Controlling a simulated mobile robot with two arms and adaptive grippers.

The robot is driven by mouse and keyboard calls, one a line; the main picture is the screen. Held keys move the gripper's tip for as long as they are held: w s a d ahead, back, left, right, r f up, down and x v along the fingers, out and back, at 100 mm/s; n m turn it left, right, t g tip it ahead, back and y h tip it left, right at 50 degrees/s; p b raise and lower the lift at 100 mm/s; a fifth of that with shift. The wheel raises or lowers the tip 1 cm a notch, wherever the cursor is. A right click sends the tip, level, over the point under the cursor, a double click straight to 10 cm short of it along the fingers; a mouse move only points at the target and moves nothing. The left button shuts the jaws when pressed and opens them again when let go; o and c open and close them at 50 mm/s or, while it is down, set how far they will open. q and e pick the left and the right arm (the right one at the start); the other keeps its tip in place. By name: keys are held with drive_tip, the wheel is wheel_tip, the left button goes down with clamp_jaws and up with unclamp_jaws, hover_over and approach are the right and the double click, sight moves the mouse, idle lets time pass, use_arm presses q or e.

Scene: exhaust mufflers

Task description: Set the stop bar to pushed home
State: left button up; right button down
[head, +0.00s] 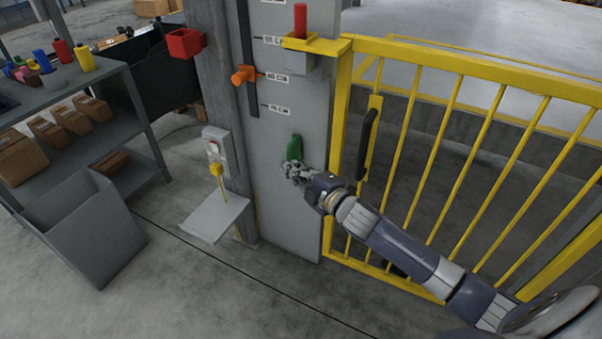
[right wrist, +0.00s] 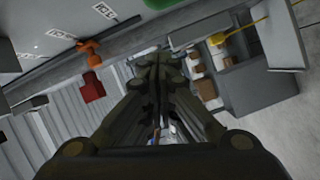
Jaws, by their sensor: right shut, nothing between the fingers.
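A grey upright panel (head: 285,190) carries several fittings; which one is the stop bar I cannot tell for sure. A red upright bar (head: 300,20) stands in a yellow bracket (head: 318,43) at the top. An orange knob (head: 243,75) sits on a dark vertical slot beside printed labels; it also shows in the right wrist view (right wrist: 88,47). A green part (head: 297,147) is lower on the panel, partly seen at the top of the right wrist view (right wrist: 160,4). My right gripper (head: 293,168) is shut and empty just below the green part; contact is unclear. My left gripper is out of view.
A yellow barred gate (head: 460,68) with a black handle (head: 367,143) stands right of the panel, behind my right arm. A grey post with a red box (head: 185,43), a grey bin (head: 85,230) and shelves with cartons are at left. The lower-left floor is clear.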

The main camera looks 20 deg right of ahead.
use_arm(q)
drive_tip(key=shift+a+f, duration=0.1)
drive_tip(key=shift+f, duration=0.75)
use_arm(e)
drive_tip(key=shift+v, duration=1.75)
drive_tip(key=shift+a, duration=0.15)
